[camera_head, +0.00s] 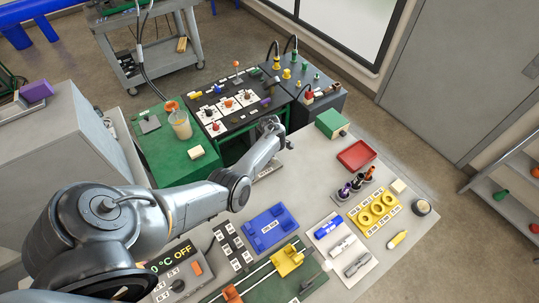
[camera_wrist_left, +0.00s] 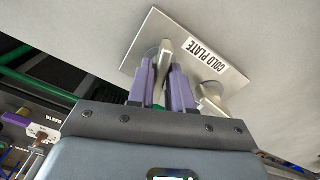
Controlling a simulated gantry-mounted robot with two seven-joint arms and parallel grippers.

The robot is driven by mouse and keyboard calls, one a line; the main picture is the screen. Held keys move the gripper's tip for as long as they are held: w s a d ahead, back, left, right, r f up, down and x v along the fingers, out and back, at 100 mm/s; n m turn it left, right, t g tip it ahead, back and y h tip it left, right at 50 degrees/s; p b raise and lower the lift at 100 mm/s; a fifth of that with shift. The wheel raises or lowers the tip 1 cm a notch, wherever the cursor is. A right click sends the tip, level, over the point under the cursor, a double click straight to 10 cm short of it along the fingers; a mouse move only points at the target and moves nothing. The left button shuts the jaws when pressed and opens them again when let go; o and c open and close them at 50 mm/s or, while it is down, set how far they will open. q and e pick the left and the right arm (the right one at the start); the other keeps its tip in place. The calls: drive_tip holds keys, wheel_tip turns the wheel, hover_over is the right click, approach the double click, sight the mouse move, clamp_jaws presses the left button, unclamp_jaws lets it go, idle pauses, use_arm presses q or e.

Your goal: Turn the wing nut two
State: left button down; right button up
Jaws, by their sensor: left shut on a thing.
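My left gripper (camera_wrist_left: 168,82) shows its two purple fingers in the left wrist view. They are shut on a grey metal piece (camera_wrist_left: 164,50) that stands on a plate labelled COLD PLATE (camera_wrist_left: 240,82). A second pale metal piece (camera_wrist_left: 212,100) stands beside the fingers on the same plate. I cannot tell whether either piece is wing nut two. In the head view my left arm reaches to the far edge of the light table, its wrist hiding the fingers. A strip of the cold plate (camera_head: 268,169) shows beside the arm. My right gripper is out of view.
A black panel (camera_head: 238,98) with labelled parts and a green bench (camera_head: 175,150) lie beyond the arm. On the light table are a green box (camera_head: 332,122), a red tray (camera_head: 357,155), a yellow ring holder (camera_head: 373,212) and a blue block (camera_head: 268,228).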

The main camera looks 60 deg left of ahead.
use_arm(q)
drive_tip(key=shift+n, duration=1.6)
drive_tip(key=c, duration=1.2)
unclamp_jaws()
drive_tip(key=shift+o, duration=0.2)
wheel_tip(320, 180, up, 11)
drive_tip(key=p, duration=0.3)
drive_tip(key=shift+p, duration=0.3)
